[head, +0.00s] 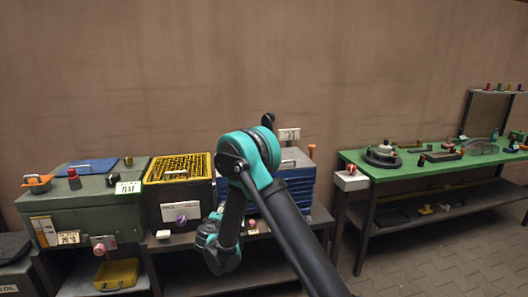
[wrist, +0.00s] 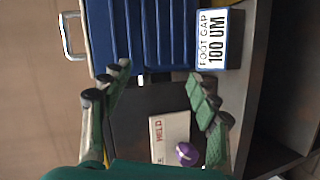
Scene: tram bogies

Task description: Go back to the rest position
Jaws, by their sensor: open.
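My gripper (wrist: 157,84) is open in the wrist view, its two green fingers spread apart with nothing between their tips. Behind and between the fingers is the dark box with a white "HELD" label (wrist: 170,135) and a purple knob (wrist: 187,153). In the head view my gripper (head: 216,243) hangs low in front of the bench, partly hidden by my own arm. The dark box with a yellow grid top (head: 178,168) and purple knob (head: 180,220) stands just left of my arm. No marked rest position shows.
A blue ribbed case (head: 298,185) stands behind my arm; it also fills the top of the wrist view (wrist: 150,35), with a "100 UM" sign (wrist: 218,40). A green-grey case (head: 80,200) is at left. A green table (head: 430,165) stands right, with open floor before it.

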